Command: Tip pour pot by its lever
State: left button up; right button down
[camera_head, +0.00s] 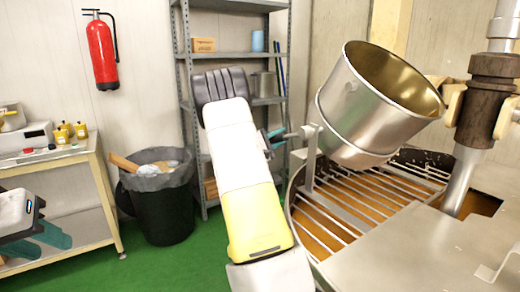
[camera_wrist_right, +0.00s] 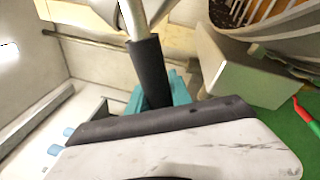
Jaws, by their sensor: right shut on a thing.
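The steel pour pot (camera_head: 362,108) with a brassy inside hangs tilted over the kettle grate (camera_head: 345,200), its mouth facing up and to the right. Its lever (camera_head: 290,135) sticks out to the left of the pot's pivot bracket. In the right wrist view the lever's black grip (camera_wrist_right: 150,72) sits between the teal fingers of my right gripper (camera_wrist_right: 172,88), which is shut on it. In the head view my right arm hides most of that gripper. My left gripper (camera_head: 38,240) is at the left edge, its teal fingers apart and empty.
A black bin (camera_head: 160,205) stands on the green floor (camera_head: 205,255). A side table (camera_head: 75,235) is at left, a metal shelf (camera_head: 232,57) behind. A steel column (camera_head: 462,175) with a dark collar rises from the kettle at right. A flat steel cover (camera_head: 420,250) fills the lower right.

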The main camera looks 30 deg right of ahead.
jog(key=s+r+m+g+h, duration=0.1)
jog(key=s+r+m+g, duration=0.1)
jog(key=r+m, duration=0.6)
jog(key=s+r+m+g+h, duration=0.1)
jog(key=s+r+m+g, duration=0.1)
jog(key=r+m, duration=0.7)
jog(key=shift+s+d+r+g, duration=0.2)
jog(key=shift+r+g, duration=0.1)
jog(key=shift+r, duration=0.9)
jog(key=c, duration=1.2)
grip_release()
jog(key=shift+s, duration=0.15)
jog(key=shift+o, duration=0.2)
jog(key=shift+a, duration=0.1)
jog(key=v, duration=0.7)
jog(key=shift+a, duration=0.35)
